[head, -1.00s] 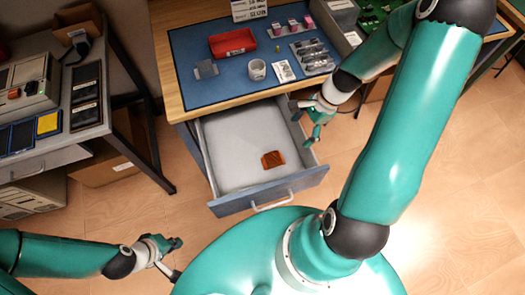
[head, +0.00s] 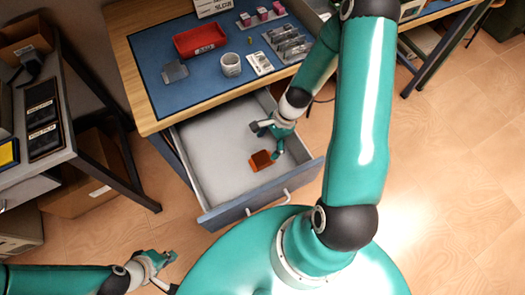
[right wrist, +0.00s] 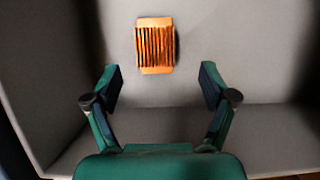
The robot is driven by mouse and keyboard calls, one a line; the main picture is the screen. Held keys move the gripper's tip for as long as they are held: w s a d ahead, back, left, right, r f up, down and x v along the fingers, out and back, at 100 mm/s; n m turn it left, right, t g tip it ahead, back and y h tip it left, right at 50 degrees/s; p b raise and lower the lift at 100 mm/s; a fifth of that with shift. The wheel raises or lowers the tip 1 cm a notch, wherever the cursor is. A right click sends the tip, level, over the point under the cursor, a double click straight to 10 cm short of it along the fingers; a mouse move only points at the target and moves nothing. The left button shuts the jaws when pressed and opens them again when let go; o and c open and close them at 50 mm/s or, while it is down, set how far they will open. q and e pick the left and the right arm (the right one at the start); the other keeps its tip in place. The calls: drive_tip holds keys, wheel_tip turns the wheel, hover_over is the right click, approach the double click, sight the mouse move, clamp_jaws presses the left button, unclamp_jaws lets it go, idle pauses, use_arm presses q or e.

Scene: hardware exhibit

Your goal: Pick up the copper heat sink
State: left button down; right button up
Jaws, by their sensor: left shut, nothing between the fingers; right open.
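The copper heat sink (head: 261,160) lies on the floor of the open drawer (head: 215,140), towards its front. It is a small orange-brown finned block, also seen in the right wrist view (right wrist: 155,46), beyond the fingertips and roughly centred between them. My right gripper (head: 266,140) is over the drawer, close to the heat sink, with its fingers apart and nothing between them; it also shows in the right wrist view (right wrist: 160,85). My left gripper (head: 164,258) is shut and empty, low at the left, outside the drawer.
The drawer walls and front panel (head: 262,196) surround the heat sink. A dark-framed bench (head: 75,140) stands at the left.

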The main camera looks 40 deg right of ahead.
sight(262, 158)
drive_tip(key=x, duration=0.2)
drive_tip(key=shift+a+f+b, duration=0.15)
drive_tip(key=shift+f+b, duration=0.2)
drive_tip(key=b+x, duration=0.2)
drive_tip(key=x, duration=0.1)
drive_tip(key=b+x, duration=0.1)
drive_tip(key=x, duration=0.1)
drive_tip(key=shift+s+f, duration=0.15)
drive_tip(key=shift+s, duration=0.2)
drive_tip(key=c, duration=0.9)
